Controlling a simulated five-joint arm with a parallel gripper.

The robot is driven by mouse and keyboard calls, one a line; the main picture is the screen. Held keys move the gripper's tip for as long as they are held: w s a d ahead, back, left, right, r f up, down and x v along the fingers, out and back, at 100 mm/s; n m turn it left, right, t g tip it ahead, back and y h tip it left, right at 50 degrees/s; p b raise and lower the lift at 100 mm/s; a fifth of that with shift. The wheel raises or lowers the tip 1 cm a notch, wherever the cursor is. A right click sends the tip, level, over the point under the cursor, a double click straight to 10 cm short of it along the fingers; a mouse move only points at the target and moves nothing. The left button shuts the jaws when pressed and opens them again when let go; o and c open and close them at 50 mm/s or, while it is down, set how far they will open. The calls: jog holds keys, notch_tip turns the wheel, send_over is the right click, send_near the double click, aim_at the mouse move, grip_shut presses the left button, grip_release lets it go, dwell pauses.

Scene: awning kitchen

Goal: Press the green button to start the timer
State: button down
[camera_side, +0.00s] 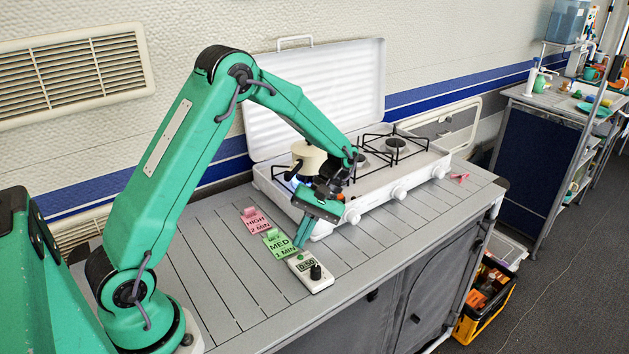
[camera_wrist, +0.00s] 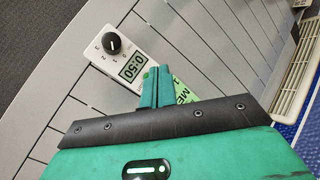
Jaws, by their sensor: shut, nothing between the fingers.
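The timer (camera_side: 312,275) is a small white box on the slatted counter, with a black knob (camera_side: 315,272) and a display reading 0:50. It also shows in the wrist view (camera_wrist: 116,52), knob at upper left. A small green spot that looks like the green button (camera_wrist: 146,75) shows beside the display, partly hidden by my fingertips. My gripper (camera_side: 298,245) is shut and empty, pointing down at the timer's back end. In the wrist view its tips (camera_wrist: 158,70) are right by the green spot. I cannot tell whether they touch it.
A green MED 1 MIN card (camera_side: 279,244) and a pink HIGH 2 MIN card (camera_side: 256,221) stand just left of my gripper. A white stove (camera_side: 323,225) with its lid up and a cream pot (camera_side: 308,156) is behind. The counter's front left is clear.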

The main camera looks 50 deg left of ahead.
jog(key=shift+r, duration=1.7)
jog(key=r, duration=0.1)
notch_tip(320, 180, up, 9)
jog(key=m+t, duration=0.4)
jog(key=t, duration=0.1)
send_over(302, 255)
jog(key=s+d, duration=0.2)
jog(key=s, duration=0.2)
jog(key=s+d+r+m+t, duration=0.2)
jog(key=s+r+m+t, duration=0.3)
jog(key=s+t, duration=0.3)
jog(key=shift+s+r+m+y, duration=0.2)
jog(key=shift+s+m+y, duration=0.2)
jog(key=shift+s+m, duration=0.4)
jog(key=shift+w, duration=0.1)
